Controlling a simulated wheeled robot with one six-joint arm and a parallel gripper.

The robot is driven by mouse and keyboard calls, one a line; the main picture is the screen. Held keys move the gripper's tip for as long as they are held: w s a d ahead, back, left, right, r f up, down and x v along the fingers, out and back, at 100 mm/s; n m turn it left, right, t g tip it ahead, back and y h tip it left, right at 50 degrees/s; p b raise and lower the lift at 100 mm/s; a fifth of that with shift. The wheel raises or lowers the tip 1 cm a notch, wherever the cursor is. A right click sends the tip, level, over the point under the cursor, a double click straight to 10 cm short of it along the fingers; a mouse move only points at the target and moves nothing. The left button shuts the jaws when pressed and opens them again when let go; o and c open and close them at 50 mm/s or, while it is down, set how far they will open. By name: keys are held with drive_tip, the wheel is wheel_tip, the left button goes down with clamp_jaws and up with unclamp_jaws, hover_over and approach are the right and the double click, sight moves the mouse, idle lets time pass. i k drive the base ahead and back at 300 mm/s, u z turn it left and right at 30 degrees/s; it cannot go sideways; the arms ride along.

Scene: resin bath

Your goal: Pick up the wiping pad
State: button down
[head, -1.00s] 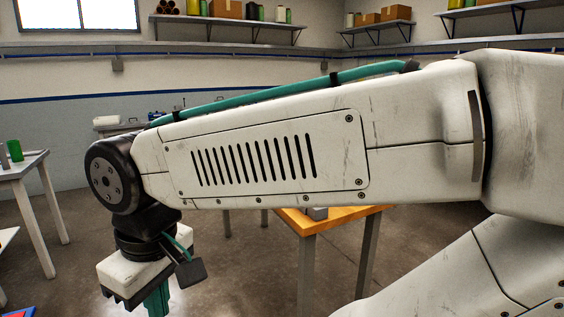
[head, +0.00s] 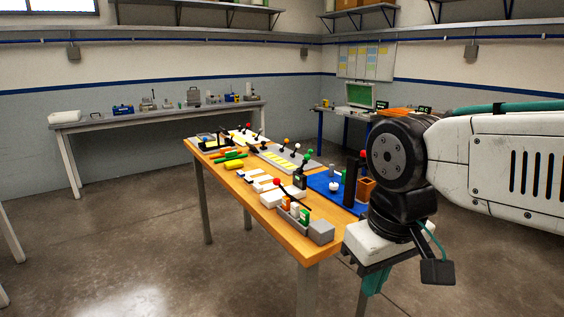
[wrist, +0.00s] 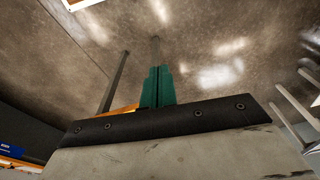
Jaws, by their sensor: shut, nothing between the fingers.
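I cannot tell for certain which small item is the wiping pad.
A grey bench (head: 157,121) with equipment stands along the back wall. A further table with a green screen (head: 359,95) stands behind.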

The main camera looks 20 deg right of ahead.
sight(236, 164)
drive_tip(key=z, duration=1.8)
drive_tip(key=i, duration=5)
drive_tip(key=u, duration=2.75)
drive_tip(key=i, duration=1)
